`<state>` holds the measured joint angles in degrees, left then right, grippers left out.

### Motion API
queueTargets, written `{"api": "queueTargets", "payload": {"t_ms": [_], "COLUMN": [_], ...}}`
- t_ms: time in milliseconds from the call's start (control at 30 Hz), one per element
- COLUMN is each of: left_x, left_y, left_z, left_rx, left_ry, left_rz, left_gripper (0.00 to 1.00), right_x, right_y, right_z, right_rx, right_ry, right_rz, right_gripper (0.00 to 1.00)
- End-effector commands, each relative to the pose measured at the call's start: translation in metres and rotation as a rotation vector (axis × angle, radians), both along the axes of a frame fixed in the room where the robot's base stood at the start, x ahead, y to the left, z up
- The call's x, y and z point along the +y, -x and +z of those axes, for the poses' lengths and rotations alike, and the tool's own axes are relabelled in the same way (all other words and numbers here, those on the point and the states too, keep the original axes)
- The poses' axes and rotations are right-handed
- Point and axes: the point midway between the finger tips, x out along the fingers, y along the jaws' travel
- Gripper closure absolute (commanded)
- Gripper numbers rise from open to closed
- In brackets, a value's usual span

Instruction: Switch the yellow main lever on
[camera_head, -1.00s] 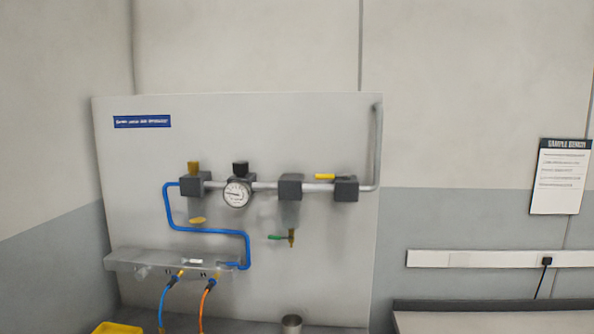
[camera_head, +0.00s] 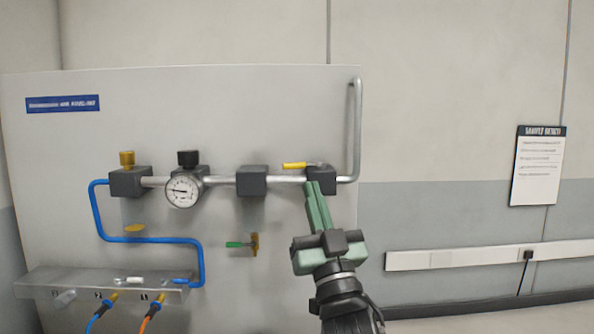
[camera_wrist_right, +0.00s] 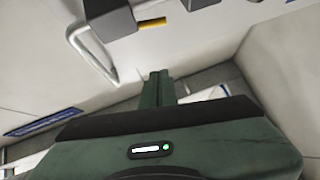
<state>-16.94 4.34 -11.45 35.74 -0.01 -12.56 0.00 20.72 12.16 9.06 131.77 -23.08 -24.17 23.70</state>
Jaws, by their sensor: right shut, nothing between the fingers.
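The yellow main lever (camera_head: 299,165) lies level, pointing left from the top of the dark valve block (camera_head: 322,178) at the right end of the pipe. In the right wrist view the yellow lever (camera_wrist_right: 152,22) shows at the top, beside a dark block. My right gripper (camera_head: 315,190) has its green fingers together and empty, pointing up. Its tips appear just below the lever, overlapping the block's lower left edge in the picture; I cannot tell whether they touch. In the wrist view the fingertips (camera_wrist_right: 158,76) appear apart from the lever. My left gripper is out of view.
A pressure gauge (camera_head: 183,190), a middle block (camera_head: 252,181) and a green-handled tap (camera_head: 240,244) sit left of my right gripper. The pipe's upright bend (camera_head: 356,130) stands right of the lever. A blue hose (camera_head: 150,240) runs at lower left.

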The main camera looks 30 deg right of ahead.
Motion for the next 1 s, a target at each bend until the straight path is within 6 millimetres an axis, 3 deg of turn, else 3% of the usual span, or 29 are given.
{"api": "queueTargets", "payload": {"t_ms": [33,167,367,433,600,1000], "left_x": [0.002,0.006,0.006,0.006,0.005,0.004], "left_y": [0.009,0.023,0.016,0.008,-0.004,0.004], "left_z": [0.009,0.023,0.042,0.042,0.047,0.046], "left_rx": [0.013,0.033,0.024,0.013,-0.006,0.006], "left_ry": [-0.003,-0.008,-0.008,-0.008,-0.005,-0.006], "left_rz": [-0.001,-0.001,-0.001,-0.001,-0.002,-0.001], "left_gripper": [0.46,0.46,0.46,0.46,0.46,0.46], "right_x": [-0.003,-0.009,-0.018,-0.022,-0.027,-0.028], "right_y": [-0.007,-0.028,-0.057,-0.068,-0.082,-0.087], "right_z": [0.013,0.032,0.06,0.046,0.035,0.029], "right_rx": [0.0,0.002,0.003,0.009,0.006,0.005], "right_ry": [0.001,0.0,0.0,-0.004,-0.004,-0.001], "right_rz": [-0.001,-0.001,-0.001,0.0,0.0,-0.001], "right_gripper": [1.0,1.0,1.0,1.0,1.0,1.0]}}
